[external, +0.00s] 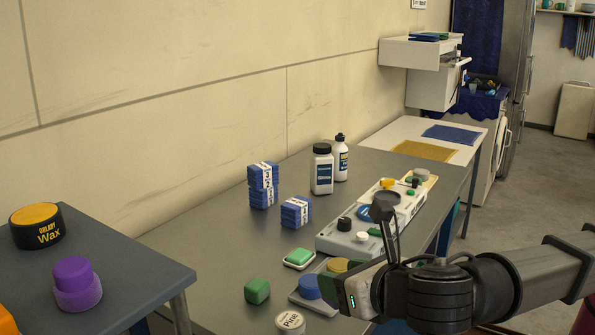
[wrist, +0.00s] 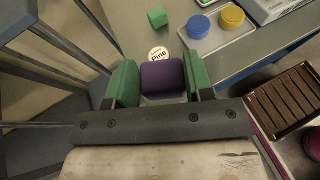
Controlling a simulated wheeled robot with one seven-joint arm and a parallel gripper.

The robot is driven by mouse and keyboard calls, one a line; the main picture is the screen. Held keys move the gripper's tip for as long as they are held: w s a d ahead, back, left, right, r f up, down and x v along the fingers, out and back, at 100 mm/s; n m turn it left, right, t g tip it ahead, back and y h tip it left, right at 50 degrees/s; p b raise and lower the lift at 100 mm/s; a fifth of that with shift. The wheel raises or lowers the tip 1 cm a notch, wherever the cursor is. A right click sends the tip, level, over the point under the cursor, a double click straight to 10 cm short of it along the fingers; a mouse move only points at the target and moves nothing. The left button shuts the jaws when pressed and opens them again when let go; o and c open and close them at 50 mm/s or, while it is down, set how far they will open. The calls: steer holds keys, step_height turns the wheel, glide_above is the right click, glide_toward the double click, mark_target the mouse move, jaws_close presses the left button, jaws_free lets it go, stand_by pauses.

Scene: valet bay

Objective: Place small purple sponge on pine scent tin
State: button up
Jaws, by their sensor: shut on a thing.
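The small purple sponge (wrist: 163,78) is between the two green fingers of my gripper (wrist: 160,82) in the wrist view, and the gripper is shut on it. The pine scent tin (wrist: 158,54), with a round white lid reading "Pine", shows just beyond the sponge, which hides its near edge. In the external view the tin (external: 290,321) stands at the grey bench's near end, at the bottom of the picture. My gripper's body (external: 358,290) is to its right there; the fingertips and held sponge are hidden. The sponge's height above the tin cannot be told.
A green block (external: 257,291) stands close left of the tin. A tray with blue (external: 308,286) and yellow round pieces is behind it. Blue stacked packs (external: 262,185) and bottles (external: 322,169) stand farther back. A separate table at left holds a wax tin (external: 36,226) and a purple knobbed piece (external: 76,284).

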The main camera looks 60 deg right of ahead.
steer(key=w+f, duration=0.2)
steer(key=w, duration=0.1)
steer(key=w+d+f, duration=0.1)
steer(key=w+f, duration=0.1)
steer(key=w, duration=0.2)
steer(key=w+d+f, duration=0.1)
steer(key=w+f, duration=0.1)
steer(key=w, duration=0.1)
steer(key=shift+w+f, duration=0.2)
steer(key=shift+f, duration=2)
steer(key=shift+f, duration=0.1)
steer(key=o, duration=0.9)
steer(key=shift+s+r, duration=0.15)
steer(key=shift+r, duration=0.05)
steer(key=v, duration=1.1)
steer(key=shift+s, duration=0.3)
steer(key=shift+a+r, duration=0.1)
steer(key=shift+r, duration=0.05)
